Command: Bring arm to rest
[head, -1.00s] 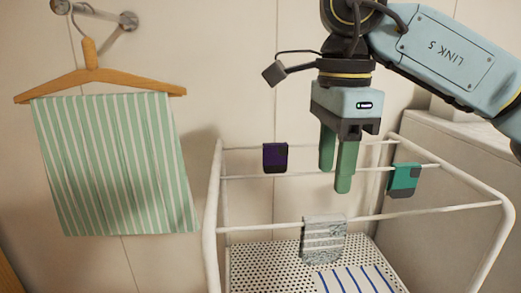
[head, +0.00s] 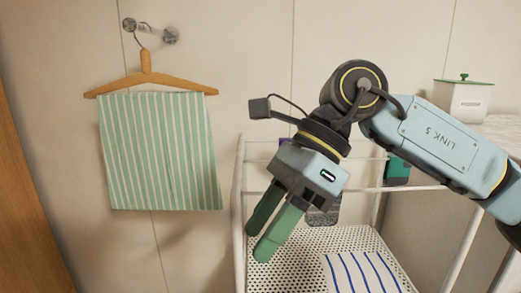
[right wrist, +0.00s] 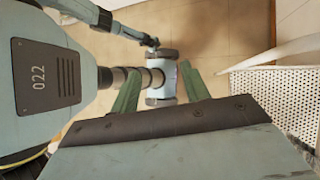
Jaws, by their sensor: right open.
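My right arm comes in from the right in the head view. Its gripper (head: 259,242) points down and to the left, with its two green fingers apart and nothing between them. It appears in front of the left side of the white rail cart (head: 241,220), tilted, and touching cannot be confirmed. In the right wrist view the same gripper (right wrist: 160,92) has spread fingers, with parts of my own body behind them. Another arm of mine shows small at the top of that view, but its jaws are too small to read.
A green striped towel (head: 160,150) hangs from a wooden hanger (head: 150,82) at left. On the cart are a teal cloth (head: 397,170), a grey cloth (head: 323,213) partly hidden by my gripper, and a blue-striped white cloth (head: 362,274). A white canister (head: 462,101) stands at upper right.

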